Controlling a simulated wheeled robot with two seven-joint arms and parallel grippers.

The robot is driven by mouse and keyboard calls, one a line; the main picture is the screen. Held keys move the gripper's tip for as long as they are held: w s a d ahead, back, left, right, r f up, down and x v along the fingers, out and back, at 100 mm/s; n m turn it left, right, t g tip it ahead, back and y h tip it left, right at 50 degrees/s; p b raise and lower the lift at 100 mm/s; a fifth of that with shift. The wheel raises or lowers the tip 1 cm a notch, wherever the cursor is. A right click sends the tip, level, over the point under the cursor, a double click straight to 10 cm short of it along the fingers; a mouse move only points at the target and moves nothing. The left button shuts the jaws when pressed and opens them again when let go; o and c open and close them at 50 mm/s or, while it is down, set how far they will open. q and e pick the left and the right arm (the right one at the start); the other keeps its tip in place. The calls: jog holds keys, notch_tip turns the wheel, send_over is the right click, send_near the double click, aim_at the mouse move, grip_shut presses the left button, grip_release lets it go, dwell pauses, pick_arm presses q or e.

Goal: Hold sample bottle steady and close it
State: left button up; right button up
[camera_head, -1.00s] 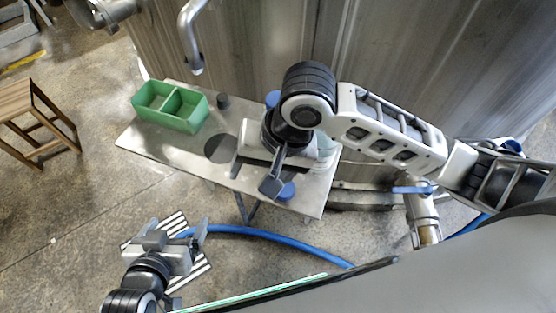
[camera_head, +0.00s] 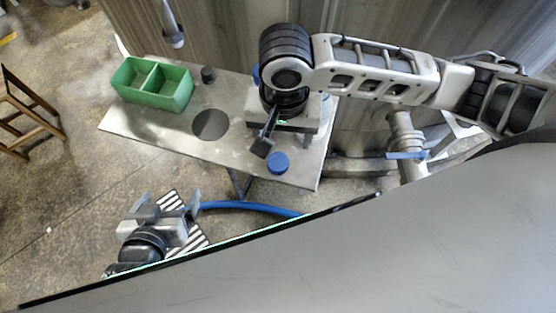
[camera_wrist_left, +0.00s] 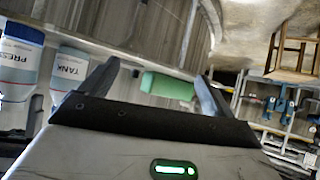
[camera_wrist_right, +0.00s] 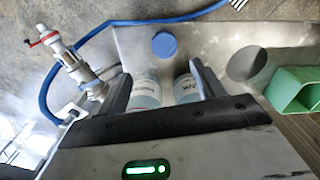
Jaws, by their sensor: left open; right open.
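A blue round cap (camera_head: 277,162) lies on the metal table near its front right; it also shows in the right wrist view (camera_wrist_right: 164,45). In the right wrist view, two pale labelled bottles, one at left (camera_wrist_right: 145,92) and one at right (camera_wrist_right: 186,88), appear between the open fingers of my right gripper (camera_wrist_right: 160,92), partly hidden by it. In the left wrist view, a bottle labelled PRESS (camera_wrist_left: 20,62) has a blue top and a TANK bottle (camera_wrist_left: 68,72) stands beside it. My left gripper (camera_head: 167,204) is open and empty, off the table's front edge.
A green two-part bin (camera_head: 152,84) and a small dark cylinder (camera_head: 208,74) stand on the table (camera_head: 150,118), with a dark disc (camera_head: 210,124) between bin and bottles. A valve pipe (camera_head: 404,140) is at right; a blue hose (camera_head: 240,206) lies on the floor.

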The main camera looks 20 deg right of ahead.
send_over(278, 161)
jog(key=f, duration=0.4)
jog(key=shift+s+d+f+b, duration=0.1)
jog(key=shift+d+f+b, duration=0.2)
jog(key=shift+d+f, duration=0.05)
jog(key=f, duration=0.3)
jog(key=f+b, duration=0.1)
jog(key=f, duration=0.1)
jog(key=shift+a+f, duration=0.1)
jog(key=shift+a, duration=0.25)
jog(key=c, duration=1)
